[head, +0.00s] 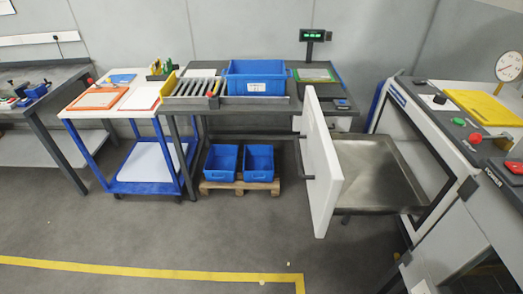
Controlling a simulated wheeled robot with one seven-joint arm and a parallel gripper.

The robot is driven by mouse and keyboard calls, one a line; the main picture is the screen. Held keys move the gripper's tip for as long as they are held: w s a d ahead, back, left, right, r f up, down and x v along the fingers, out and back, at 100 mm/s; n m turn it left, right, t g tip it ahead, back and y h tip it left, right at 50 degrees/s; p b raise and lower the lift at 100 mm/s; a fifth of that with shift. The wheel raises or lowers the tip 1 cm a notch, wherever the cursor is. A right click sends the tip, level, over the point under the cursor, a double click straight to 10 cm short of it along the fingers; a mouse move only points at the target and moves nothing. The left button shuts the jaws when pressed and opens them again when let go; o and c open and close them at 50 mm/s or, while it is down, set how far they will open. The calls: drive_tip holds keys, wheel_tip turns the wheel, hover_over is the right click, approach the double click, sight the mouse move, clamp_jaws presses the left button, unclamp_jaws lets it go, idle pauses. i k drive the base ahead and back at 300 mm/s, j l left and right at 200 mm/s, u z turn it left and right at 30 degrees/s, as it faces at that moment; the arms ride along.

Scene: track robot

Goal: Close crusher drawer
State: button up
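The crusher (441,125) stands at the right, a white and dark grey machine with green and red buttons on its sloped top. Its drawer (375,170) is pulled out to the left and shows a bare grey metal tray. The drawer's white front panel (320,160) stands upright at the tray's left end, with a dark bar handle (299,160) on its left face. A clear gap separates the panel from the crusher body. My gripper is not in view.
A grey workbench (190,107) with a blue bin (256,78) stands behind and left of the drawer. Blue crates sit on a wooden pallet (240,186) below it. A blue-framed cart (150,187) stands further left. The floor in front is open, with a yellow line (150,273).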

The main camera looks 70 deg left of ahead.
sight(346, 174)
drive_tip(key=u, duration=2.05)
